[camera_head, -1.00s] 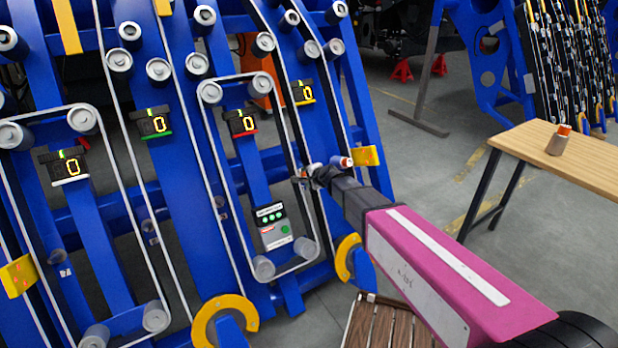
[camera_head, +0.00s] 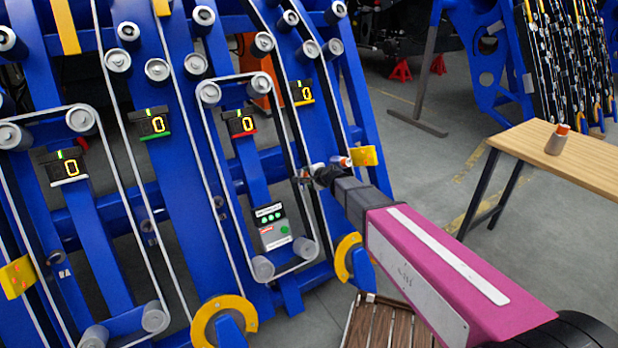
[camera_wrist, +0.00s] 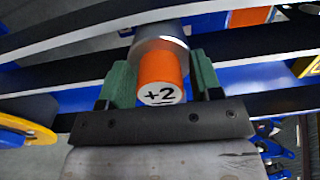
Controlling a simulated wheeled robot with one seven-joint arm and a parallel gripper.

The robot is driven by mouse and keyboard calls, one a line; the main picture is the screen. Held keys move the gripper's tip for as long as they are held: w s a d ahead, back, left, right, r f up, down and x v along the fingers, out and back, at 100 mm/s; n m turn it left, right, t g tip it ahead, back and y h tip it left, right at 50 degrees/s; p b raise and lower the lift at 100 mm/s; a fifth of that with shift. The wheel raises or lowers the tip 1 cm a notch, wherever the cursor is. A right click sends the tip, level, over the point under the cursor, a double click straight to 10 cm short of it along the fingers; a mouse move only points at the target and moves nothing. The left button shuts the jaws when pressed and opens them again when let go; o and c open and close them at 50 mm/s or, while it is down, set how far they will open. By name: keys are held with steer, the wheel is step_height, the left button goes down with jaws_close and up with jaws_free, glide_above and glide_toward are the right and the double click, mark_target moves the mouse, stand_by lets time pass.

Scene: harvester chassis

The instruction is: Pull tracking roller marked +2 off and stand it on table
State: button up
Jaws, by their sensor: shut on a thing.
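The tracking roller marked +2 (camera_wrist: 160,72) shows in the wrist view as a grey cylinder with an orange end and a white face. My gripper's green fingers (camera_wrist: 160,85) are shut on it, one on each side. In the head view my gripper (camera_head: 322,174) is at the right side of the blue chassis, and the roller's orange end (camera_head: 345,161) shows beside it. The roller is at the chassis belts; its inner end is hidden, so I cannot tell whether it is still seated. The wooden table (camera_head: 520,142) is at the right, apart from my gripper.
A grey roller with an orange top (camera_head: 557,140) stands upright on the table. A yellow block (camera_head: 364,156) is close right of my gripper. Black belts (camera_wrist: 270,40) run close around the fingers. A slatted wooden box (camera_head: 380,322) is on the floor below my arm.

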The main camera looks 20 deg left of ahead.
steer(key=v, duration=0.8)
steer(key=shift+r, duration=0.25)
stand_by(1.5)
steer(key=shift+d, duration=0.15)
stand_by(0.3)
